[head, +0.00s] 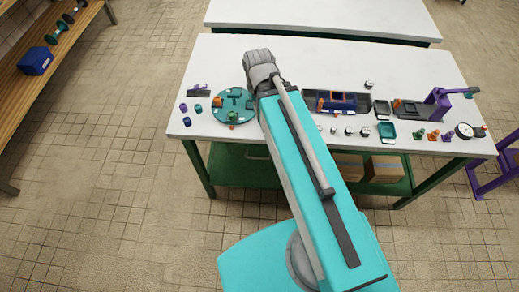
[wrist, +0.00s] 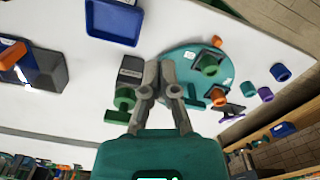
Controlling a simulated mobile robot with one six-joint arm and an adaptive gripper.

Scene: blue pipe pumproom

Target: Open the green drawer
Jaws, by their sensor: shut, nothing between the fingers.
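The white table (head: 215,65) carries a dark parts tray (head: 375,97), a purple stand (head: 440,97), a round gauge (head: 465,130) and small loose parts. Cardboard boxes (head: 385,168) stand on the green lower shelf. The tiled floor (head: 110,200) at left is clear beside a wooden shelf (head: 60,60).

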